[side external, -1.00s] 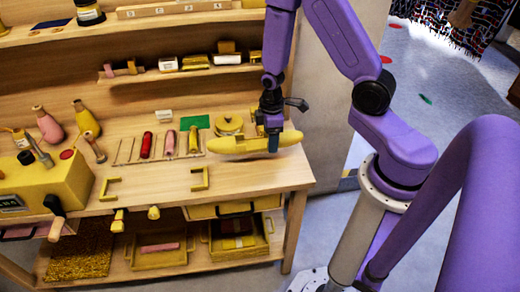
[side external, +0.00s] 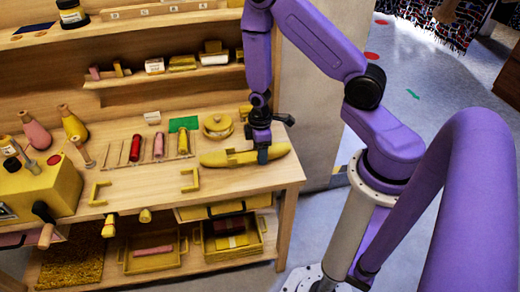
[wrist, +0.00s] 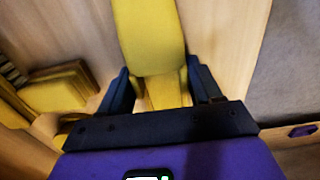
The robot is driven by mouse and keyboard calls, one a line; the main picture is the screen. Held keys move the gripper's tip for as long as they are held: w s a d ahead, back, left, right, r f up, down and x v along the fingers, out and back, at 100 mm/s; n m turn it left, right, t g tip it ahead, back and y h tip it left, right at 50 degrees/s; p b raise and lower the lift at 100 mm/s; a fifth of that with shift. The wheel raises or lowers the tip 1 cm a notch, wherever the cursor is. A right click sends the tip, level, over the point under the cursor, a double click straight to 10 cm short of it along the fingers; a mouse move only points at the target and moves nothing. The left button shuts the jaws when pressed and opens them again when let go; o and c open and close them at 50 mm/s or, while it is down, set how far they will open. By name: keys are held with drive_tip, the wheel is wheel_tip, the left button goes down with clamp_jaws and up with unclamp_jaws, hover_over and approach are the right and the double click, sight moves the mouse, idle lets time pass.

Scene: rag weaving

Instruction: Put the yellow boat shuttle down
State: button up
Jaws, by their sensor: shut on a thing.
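The yellow boat shuttle (side external: 235,158) is a long, pointed yellow piece at the right end of the wooden workbench (side external: 250,180). It lies level, low over the bench top. I cannot tell whether its underside touches the wood. My gripper (side external: 262,155) points down and is shut on the shuttle, right of its middle. In the wrist view, the shuttle (wrist: 150,40) runs away from me between the two dark fingers of my gripper (wrist: 160,90).
A round yellow pot (side external: 217,127) stands just behind the shuttle. Red, pink and yellow bobbins and a green patch (side external: 184,124) lie to the left. A yellow bracket (side external: 190,181) sits in front. The bench's right edge is close.

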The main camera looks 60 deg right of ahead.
drive_tip(key=shift+f, duration=0.1)
drive_tip(key=o, duration=1.2)
wheel_tip(320, 180, up, 12)
drive_tip(key=s+a+r+n, duration=0.2)
drive_tip(key=s+a+r, duration=0.5)
drive_tip(key=a+r, duration=0.1)
drive_tip(key=shift+n, duration=0.8)
drive_tip(key=s+r, duration=0.2)
drive_tip(key=s, duration=0.2)
drive_tip(key=s+a+r, duration=0.1)
drive_tip(key=s+r, duration=0.1)
drive_tip(key=s, duration=0.2)
drive_tip(key=s+a+r, duration=0.1)
drive_tip(key=s, duration=0.3)
drive_tip(key=shift+s+a+r, duration=0.15)
drive_tip(key=shift+s+r, duration=0.2)
drive_tip(key=shift+r, duration=0.05)
